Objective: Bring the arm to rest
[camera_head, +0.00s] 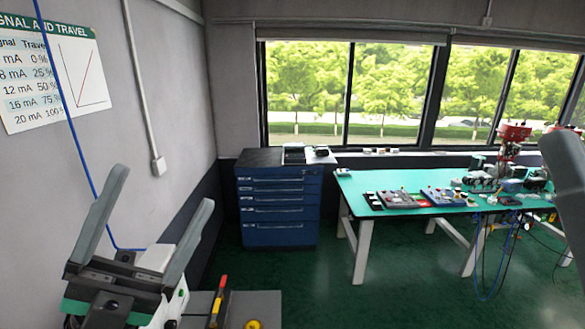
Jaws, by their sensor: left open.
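My left gripper (152,226) is in the lower left of the head view. Its two grey fingers point up and stand wide apart, with nothing between them. It is in front of the grey wall and away from the workbench. At the right edge a dark grey part (567,185) shows, cut off by the frame; it looks like part of my right gripper, and its jaw state cannot be seen.
A green-topped workbench (357,188) with trays and red-topped devices stands at the right under the windows. A blue drawer cabinet (278,212) stands by the back wall. A grey surface (262,304) with a red-and-yellow tool (217,302) is low in front. Hoses hang off the bench.

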